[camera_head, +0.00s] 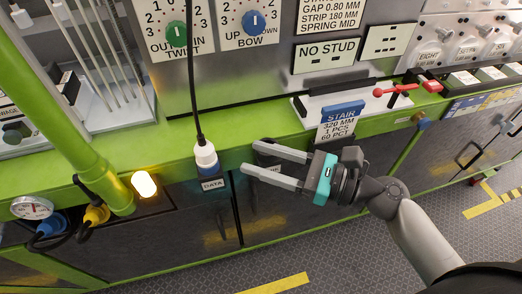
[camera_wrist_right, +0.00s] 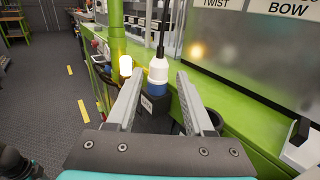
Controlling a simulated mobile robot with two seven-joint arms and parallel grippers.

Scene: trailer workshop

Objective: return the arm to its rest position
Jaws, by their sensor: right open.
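My right gripper (camera_head: 248,161) is open and empty in front of the green bench edge. Its fingers point left toward a white and blue plug (camera_head: 206,157) on a black cable. The plug sits upright in a dark socket block labelled DATA (camera_head: 212,184). In the right wrist view, the same plug (camera_wrist_right: 158,75) stands beyond and between the two open fingertips (camera_wrist_right: 158,78), and I cannot tell the exact gap.
A lit yellow lamp (camera_head: 144,184), a gauge (camera_head: 32,207) and a green post (camera_head: 75,130) stand at the left. The floor (camera_head: 370,255) in front is clear.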

